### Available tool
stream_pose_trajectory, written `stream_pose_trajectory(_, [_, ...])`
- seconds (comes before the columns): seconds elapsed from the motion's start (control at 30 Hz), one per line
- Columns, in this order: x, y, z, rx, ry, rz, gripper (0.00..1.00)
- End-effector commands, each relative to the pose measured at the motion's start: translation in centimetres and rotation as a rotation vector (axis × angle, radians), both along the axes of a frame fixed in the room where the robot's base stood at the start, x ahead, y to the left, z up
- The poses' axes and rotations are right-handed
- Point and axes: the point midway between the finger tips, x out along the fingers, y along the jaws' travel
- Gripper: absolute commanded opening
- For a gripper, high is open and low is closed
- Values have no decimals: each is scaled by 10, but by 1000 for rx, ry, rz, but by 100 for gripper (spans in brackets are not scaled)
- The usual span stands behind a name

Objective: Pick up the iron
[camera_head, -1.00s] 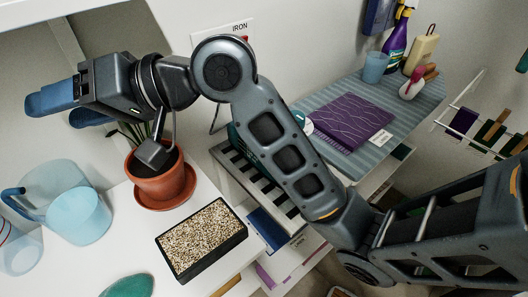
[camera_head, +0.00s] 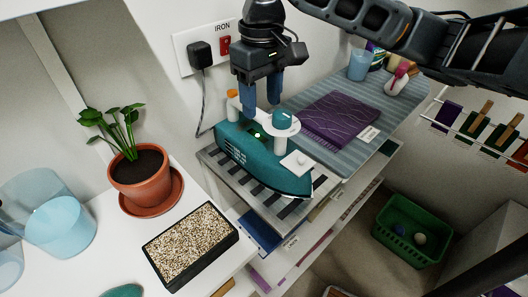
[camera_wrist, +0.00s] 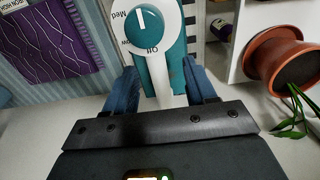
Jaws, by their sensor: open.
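The iron (camera_head: 255,162) is teal with a white handle and a teal dial on top. It rests on a rack with dark stripes (camera_head: 222,163), below the wall socket. My gripper (camera_head: 261,102) points down over the iron's rear handle part. Its blue fingers are apart.
An ironing board (camera_head: 325,93) with a folded purple cloth (camera_head: 340,118) stands behind the iron. A potted plant (camera_head: 140,178) and a tray of grains (camera_head: 190,243) are to the left. A black plug (camera_head: 200,55) sits in the wall socket, its cord hanging down behind the iron.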

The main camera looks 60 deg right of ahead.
Motion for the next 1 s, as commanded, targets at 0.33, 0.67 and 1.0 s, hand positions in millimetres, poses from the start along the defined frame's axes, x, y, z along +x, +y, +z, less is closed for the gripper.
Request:
stream_pose_trajectory(0.33, [-2,-3,-35,-1,3,-2,56])
stream_pose_trajectory(0.67, [-2,-5,-73,-1,1,0,56])
stream_pose_trajectory(1.0, [-2,-5,-75,-1,-1,0,46])
